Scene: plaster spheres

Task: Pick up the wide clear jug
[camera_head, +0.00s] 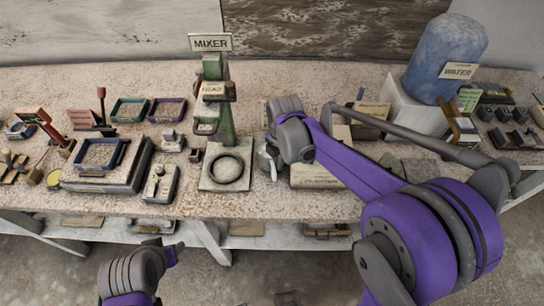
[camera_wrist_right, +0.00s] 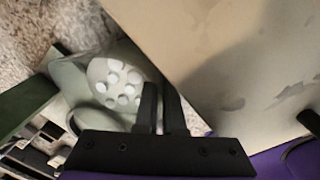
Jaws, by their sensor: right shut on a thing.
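A green mixer stand (camera_head: 222,130) with a ring on its base is just left of the jug. A pale board (camera_head: 318,177) lies close on its right. A blue water tank (camera_head: 446,58) stands at the back right. Trays (camera_head: 97,153) and small blocks fill the left.

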